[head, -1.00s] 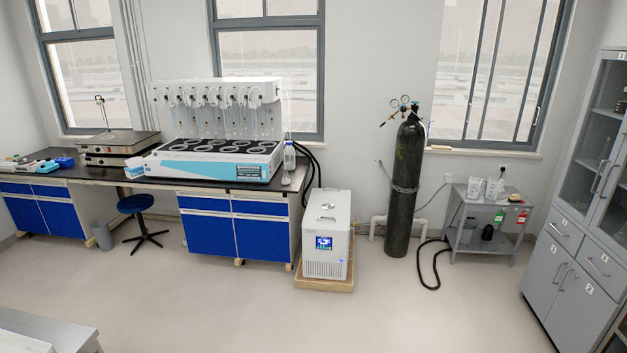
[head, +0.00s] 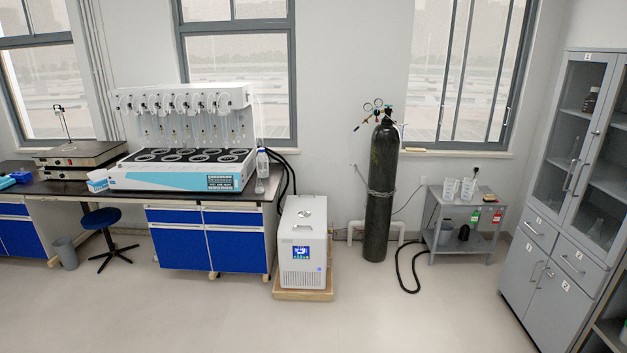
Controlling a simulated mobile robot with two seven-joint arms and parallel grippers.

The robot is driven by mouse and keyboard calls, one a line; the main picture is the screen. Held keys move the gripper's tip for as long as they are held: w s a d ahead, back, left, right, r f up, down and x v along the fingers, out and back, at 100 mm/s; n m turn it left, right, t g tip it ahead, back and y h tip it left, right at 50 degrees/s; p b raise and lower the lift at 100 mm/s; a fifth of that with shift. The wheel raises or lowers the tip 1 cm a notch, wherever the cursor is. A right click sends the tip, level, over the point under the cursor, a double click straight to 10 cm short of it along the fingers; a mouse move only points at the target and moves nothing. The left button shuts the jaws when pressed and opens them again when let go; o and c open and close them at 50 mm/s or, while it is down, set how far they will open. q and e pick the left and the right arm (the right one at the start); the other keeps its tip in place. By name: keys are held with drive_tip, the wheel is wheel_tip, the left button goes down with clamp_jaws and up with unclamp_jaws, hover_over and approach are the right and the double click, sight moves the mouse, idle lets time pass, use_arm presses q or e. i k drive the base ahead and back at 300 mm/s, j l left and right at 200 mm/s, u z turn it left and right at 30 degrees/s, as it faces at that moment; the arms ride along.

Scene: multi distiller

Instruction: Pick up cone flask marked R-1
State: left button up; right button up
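No flask with a readable R-1 mark shows in the head view. A small clear glass vessel (head: 260,186) stands at the right end of the black bench, in front of a clear bottle (head: 262,162); it is too small to tell its shape or any label. Faint clear glassware (head: 597,228) shows behind the glass door of the grey cabinet (head: 541,225) at the right. The multi-position distiller (head: 183,178) sits on the bench with a row of glass tubes above it. Neither of my grippers is in view.
A white chiller (head: 301,245) on a wooden base, a dark gas cylinder (head: 381,190) and a grey cart (head: 461,222) with white containers stand along the back wall. A blue stool (head: 101,219) is at the left. The floor in front is clear.

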sight(259, 187)
drive_tip(key=i, duration=2.05)
drive_tip(key=i+u, duration=0.1)
drive_tip(key=i, duration=0.6)
drive_tip(key=i+l+u, duration=0.15)
drive_tip(key=i, duration=0.6)
drive_tip(key=i+l+u, duration=0.1)
drive_tip(key=i, duration=0.6)
drive_tip(key=i+j+u, duration=0.1)
drive_tip(key=i+u, duration=0.25)
drive_tip(key=i, duration=0.15)
drive_tip(key=i+u, duration=0.35)
drive_tip(key=i, duration=0.15)
drive_tip(key=i+l+u, duration=0.2)
drive_tip(key=i+u, duration=0.15)
drive_tip(key=i+l+u, duration=0.3)
drive_tip(key=i, duration=0.25)
